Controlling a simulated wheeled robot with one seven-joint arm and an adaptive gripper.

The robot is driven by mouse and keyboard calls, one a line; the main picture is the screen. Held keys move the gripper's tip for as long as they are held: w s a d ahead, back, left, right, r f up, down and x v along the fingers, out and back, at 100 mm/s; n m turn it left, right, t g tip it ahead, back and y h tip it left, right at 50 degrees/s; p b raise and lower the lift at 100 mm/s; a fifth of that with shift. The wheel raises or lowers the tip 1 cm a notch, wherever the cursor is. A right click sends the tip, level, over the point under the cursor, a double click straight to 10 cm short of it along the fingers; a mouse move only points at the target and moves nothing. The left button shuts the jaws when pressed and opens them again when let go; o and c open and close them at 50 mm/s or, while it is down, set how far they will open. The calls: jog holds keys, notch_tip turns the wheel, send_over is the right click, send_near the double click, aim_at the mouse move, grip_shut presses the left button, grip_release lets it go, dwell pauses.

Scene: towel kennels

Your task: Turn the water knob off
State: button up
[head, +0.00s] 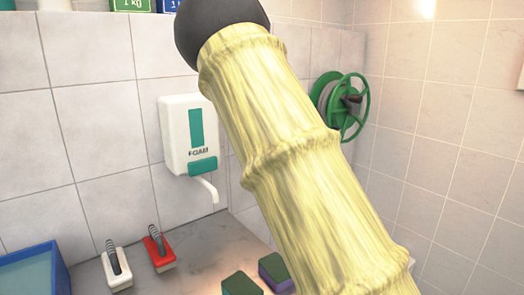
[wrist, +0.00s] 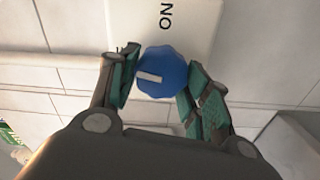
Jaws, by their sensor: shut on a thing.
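The water knob (wrist: 165,72) is blue with a scalloped edge and a short white mark, and shows in the wrist view. It sits on a white plate (wrist: 196,30) that bears the word ON above the knob. The white mark lies on the picture-left side of the knob, turned away from the word. My gripper (wrist: 160,80) has one teal-padded finger on each side of the knob and is shut on it. Any other lettering on the plate is hidden. In the head view neither the knob nor my gripper shows; my pale-sleeved arm fills the middle.
A foam dispenser (head: 188,130) and a green hose reel (head: 342,104) hang on the tiled walls. On the counter (head: 190,268) are a white brush (head: 118,272), a red brush (head: 159,252), sponges (head: 242,284) and a blue tub (head: 35,272).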

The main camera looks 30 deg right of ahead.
jog(key=shift+f+n+b, duration=0.2)
jog(key=shift+n+b, duration=0.9)
jog(key=o, duration=1)
jog(key=shift+r, duration=0.1)
jog(key=s, duration=0.8)
jog(key=s+d, duration=0.1)
jog(key=s, duration=0.3)
